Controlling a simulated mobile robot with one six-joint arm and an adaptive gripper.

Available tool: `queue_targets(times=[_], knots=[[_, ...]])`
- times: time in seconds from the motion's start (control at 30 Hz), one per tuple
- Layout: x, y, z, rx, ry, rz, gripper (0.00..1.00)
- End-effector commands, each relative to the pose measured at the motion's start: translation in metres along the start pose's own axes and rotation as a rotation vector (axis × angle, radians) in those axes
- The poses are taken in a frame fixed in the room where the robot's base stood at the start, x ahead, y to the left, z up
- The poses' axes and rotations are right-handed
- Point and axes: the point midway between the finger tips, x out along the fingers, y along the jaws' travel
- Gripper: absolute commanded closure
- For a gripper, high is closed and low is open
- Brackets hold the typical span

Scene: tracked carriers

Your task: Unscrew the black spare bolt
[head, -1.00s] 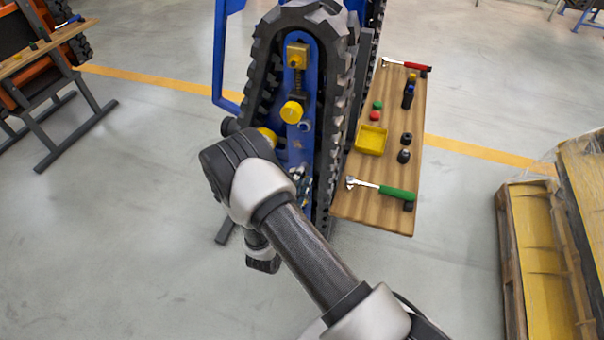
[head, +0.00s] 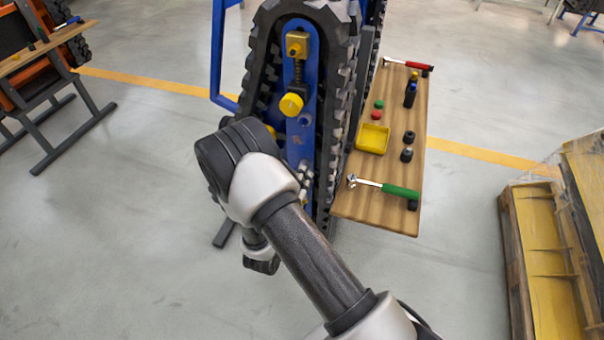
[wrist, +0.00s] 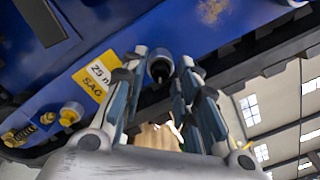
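The black bolt (wrist: 160,66) shows in the wrist view as a dark round head on the blue carrier frame (wrist: 105,25). My gripper (wrist: 165,60) is open, with one fingertip to each side of the bolt. A gap shows between the bolt and the fingers, and I cannot tell how deep the bolt sits between the tips. In the head view my arm hides the bolt, and only a small part of my gripper (head: 304,172) shows beside the blue frame (head: 300,140).
A yellow sag label (wrist: 94,74) and yellow fittings (wrist: 70,113) sit left of my fingers. The black track (head: 335,130) runs close by. A wooden bench (head: 400,215) holds a green-handled ratchet (head: 400,191), a yellow tray (head: 373,139) and small parts. A pallet (head: 515,240) stands right.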

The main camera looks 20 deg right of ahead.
Motion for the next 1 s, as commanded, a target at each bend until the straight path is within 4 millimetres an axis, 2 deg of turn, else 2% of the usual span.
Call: queue_targets(times=[0.1,0.2,0.67,1.0], knots=[[0.0001,0.0018,-0.0015,0.168,0.000,0.000,0.72],[0.0001,0.0009,-0.0007,0.255,-0.001,0.000,0.72],[-0.0008,-0.0002,0.0003,0.280,-0.001,0.000,0.72],[-0.0008,-0.0001,0.0002,0.279,-0.001,0.000,0.93]])
